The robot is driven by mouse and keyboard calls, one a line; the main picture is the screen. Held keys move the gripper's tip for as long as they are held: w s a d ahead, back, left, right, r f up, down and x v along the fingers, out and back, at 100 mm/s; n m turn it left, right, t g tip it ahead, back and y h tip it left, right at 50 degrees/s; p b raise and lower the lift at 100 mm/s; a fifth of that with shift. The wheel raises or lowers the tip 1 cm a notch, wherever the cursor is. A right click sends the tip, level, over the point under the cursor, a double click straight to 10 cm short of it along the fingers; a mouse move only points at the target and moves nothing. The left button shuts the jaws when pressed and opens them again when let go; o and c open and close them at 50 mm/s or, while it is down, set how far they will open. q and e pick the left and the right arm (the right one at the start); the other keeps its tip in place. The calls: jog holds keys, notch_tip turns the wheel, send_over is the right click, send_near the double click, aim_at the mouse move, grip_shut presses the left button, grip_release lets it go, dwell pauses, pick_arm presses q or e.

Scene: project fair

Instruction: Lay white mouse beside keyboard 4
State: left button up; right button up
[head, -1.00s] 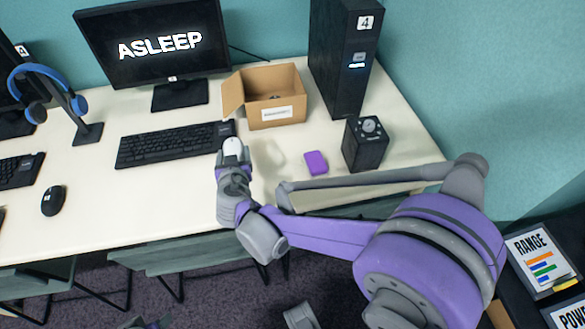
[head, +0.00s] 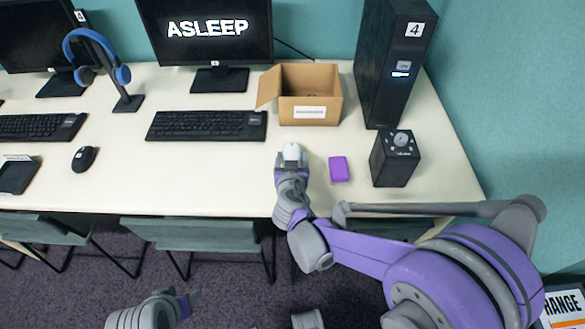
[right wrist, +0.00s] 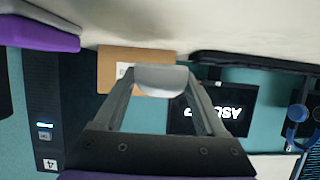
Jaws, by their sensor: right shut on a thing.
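The white mouse (head: 292,152) is between the fingertips of my right gripper (head: 291,163). It also shows between both fingers in the right wrist view (right wrist: 162,78). It is over the table just right of the black keyboard (head: 207,125), with a gap between them. Whether the mouse touches the table I cannot tell. The keyboard lies in front of the monitor (head: 205,32) reading ASLEEP, near the tower marked 4 (head: 395,65). My left gripper (head: 188,302) is low at the bottom left, away from the table; its jaws are unclear.
An open cardboard box (head: 310,110) stands behind the white mouse. A purple block (head: 339,169) lies close to its right, then a black box with a dial (head: 395,160). A black mouse (head: 84,158) and a headphone stand (head: 128,102) are left. Table in front of the keyboard is clear.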

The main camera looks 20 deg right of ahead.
jog(key=shift+f+b, duration=0.6)
jog(key=shift+f, duration=1.35)
jog(key=shift+f, duration=0.1)
jog(key=o, duration=1.3)
jog(key=shift+o, duration=0.2)
jog(key=p+v, duration=0.2)
jog(key=v, duration=1)
jog(key=s+d, duration=0.1)
jog(key=s+d+g, duration=0.1)
jog(key=d, duration=0.1)
jog(key=d+g, duration=0.1)
jog(key=shift+s+d+f+h, duration=0.1)
jog(key=shift+s+d+h, duration=0.1)
jog(key=shift+s+h, duration=0.15)
jog(key=s+n+g+y, duration=0.1)
jog(key=s+g+y, duration=0.1)
jog(key=s, duration=0.6)
jog(key=s+d+f+n+g+y, duration=0.1)
jog(key=s+n+g+y, duration=0.1)
jog(key=s+g, duration=0.2)
jog(key=s, duration=0.3)
jog(key=shift+s+d, duration=0.3)
jog(key=shift+s, duration=0.1)
